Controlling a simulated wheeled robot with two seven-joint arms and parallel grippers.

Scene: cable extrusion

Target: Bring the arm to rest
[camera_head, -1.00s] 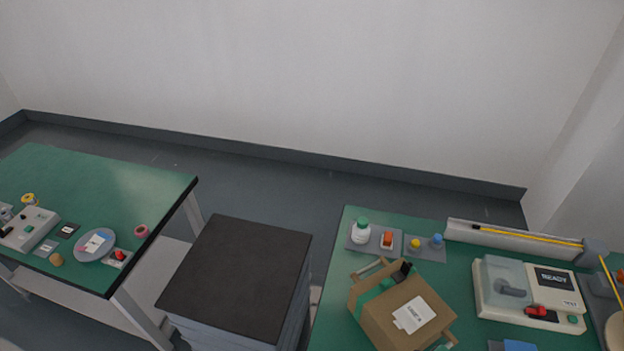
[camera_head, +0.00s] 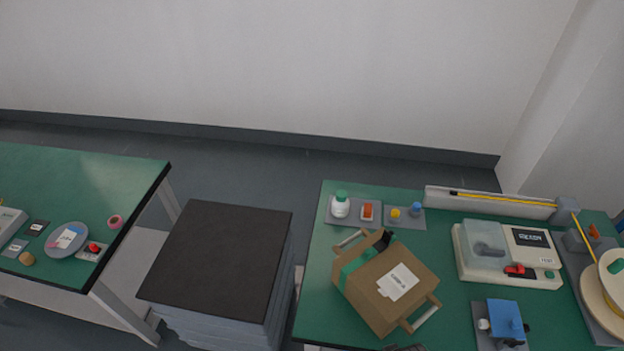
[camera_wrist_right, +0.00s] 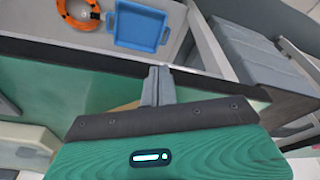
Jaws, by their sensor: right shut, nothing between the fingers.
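My right gripper (camera_wrist_right: 157,86) shows in the right wrist view with its grey fingers shut together and nothing between them. It points toward the dark edge of a green surface. I cannot tell its height above that surface. In the head view, I cannot make out this gripper clearly; only a small dark shape shows at the bottom edge. My left gripper shows in neither view.
In the head view, a cardboard box (camera_head: 372,299), a READY device (camera_head: 475,264) and a blue-topped device (camera_head: 505,322) crowd the right green table (camera_head: 316,269). A dark-topped stack (camera_head: 222,255) stands left of it. The wrist view shows a blue tray (camera_wrist_right: 140,25) and orange ring (camera_wrist_right: 72,12).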

